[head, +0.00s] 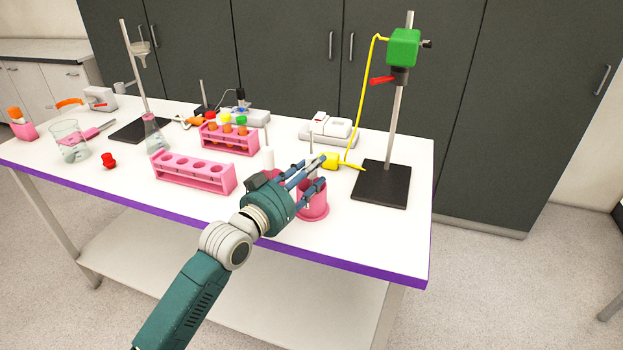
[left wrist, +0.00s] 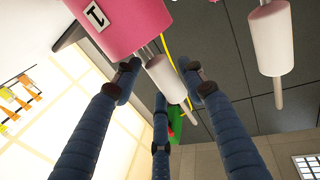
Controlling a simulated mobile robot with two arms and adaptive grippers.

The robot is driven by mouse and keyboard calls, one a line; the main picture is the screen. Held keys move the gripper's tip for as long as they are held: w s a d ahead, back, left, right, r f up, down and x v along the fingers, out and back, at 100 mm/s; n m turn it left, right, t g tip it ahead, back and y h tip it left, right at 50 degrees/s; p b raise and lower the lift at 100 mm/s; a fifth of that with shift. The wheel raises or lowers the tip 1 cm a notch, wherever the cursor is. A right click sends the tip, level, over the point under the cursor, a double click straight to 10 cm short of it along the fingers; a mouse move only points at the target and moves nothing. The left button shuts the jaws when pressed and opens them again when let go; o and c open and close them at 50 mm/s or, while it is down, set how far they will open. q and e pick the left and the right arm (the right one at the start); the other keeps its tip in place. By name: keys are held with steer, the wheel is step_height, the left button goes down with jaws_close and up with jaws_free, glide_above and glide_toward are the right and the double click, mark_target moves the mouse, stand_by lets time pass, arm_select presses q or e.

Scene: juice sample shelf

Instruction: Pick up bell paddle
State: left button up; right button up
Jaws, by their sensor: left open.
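My left gripper (head: 315,172) is open, its blue fingers spread over a pink cup (head: 314,212) near the front edge of the table. In the left wrist view its fingertips (left wrist: 160,84) are around a white handle with metal rods (left wrist: 165,78), apparently without closing on it. A second similar white piece (left wrist: 270,40) is to the right, clear of the fingers. It may be the white piece left of the gripper (head: 268,157) in the head view. I cannot tell for certain which one is the bell paddle. My right gripper is out of view.
A stand with a green clamp (head: 403,47) and yellow tubing rises to the right. Pink test tube racks (head: 193,172) (head: 229,139), a beaker (head: 68,141) and a red stopper (head: 109,160) are on the left. The table's right front corner is clear.

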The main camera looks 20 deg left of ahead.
arm_select(q)
steer(key=shift+w+d, duration=0.2)
steer(key=shift+w, duration=0.4)
steer(key=c, duration=1)
